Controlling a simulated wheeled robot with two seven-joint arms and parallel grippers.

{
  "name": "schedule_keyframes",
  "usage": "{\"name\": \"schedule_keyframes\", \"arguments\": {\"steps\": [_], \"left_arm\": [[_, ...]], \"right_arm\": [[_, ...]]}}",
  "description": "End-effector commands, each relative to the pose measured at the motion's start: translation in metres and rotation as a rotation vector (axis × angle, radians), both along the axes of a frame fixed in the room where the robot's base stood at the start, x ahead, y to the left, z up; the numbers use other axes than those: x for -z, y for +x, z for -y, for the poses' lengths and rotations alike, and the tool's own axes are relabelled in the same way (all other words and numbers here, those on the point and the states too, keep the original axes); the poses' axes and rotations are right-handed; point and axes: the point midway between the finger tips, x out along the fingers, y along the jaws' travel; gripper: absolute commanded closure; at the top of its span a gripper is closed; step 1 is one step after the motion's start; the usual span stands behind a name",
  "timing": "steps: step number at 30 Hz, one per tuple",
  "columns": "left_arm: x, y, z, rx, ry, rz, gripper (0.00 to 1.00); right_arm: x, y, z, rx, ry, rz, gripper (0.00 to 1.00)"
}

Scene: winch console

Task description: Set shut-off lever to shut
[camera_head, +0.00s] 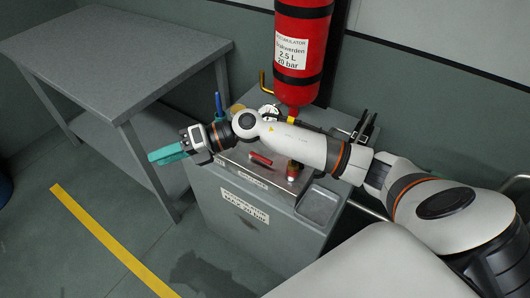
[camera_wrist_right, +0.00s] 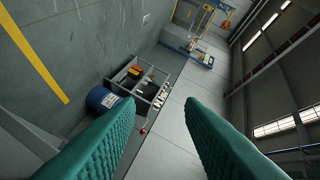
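The grey console (camera_head: 232,200) stands in the middle of the head view, with the red accumulator (camera_head: 301,50) above its back. A red lever-like handle (camera_head: 261,159) lies on its top near the front edge. A blue upright handle (camera_head: 218,103) stands at its back left. I cannot tell for sure which is the shut-off lever. My right arm crosses over the console and hides part of its top. My right gripper (camera_head: 167,154) is left of the console, apart from it, pointing left. Its teal fingers are spread and empty in the right wrist view (camera_wrist_right: 160,103). My left gripper is not in view.
A grey table (camera_head: 115,55) stands at the left, close behind the gripper. A blue drum (camera_wrist_right: 103,101) and a cart (camera_wrist_right: 150,88) are far off in the wrist view.

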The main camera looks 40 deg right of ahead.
Motion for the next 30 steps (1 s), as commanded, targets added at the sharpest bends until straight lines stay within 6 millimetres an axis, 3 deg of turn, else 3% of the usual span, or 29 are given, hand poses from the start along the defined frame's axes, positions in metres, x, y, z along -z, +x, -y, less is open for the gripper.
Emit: {"name": "schedule_keyframes", "arguments": {"steps": [3,7,12,15,18,22,30], "left_arm": [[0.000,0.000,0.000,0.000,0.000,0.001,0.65],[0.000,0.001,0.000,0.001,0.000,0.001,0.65],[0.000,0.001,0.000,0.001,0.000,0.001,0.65],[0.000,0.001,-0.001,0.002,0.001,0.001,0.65],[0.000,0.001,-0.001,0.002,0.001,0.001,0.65],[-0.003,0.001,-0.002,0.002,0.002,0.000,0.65],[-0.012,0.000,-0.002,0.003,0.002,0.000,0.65]], "right_arm": [[0.031,0.010,0.049,-0.126,-0.342,0.018,0.65],[0.053,0.017,0.128,-0.213,-0.692,-0.047,0.65],[0.051,0.015,0.224,-0.248,-1.016,-0.189,0.65],[0.045,0.011,0.259,-0.250,-1.119,-0.259,0.65],[0.042,0.008,0.277,-0.252,-1.170,-0.300,0.65],[0.050,0.005,0.280,-0.256,-1.185,-0.315,0.65],[0.100,0.000,0.269,-0.258,-1.182,-0.316,0.65]]}}
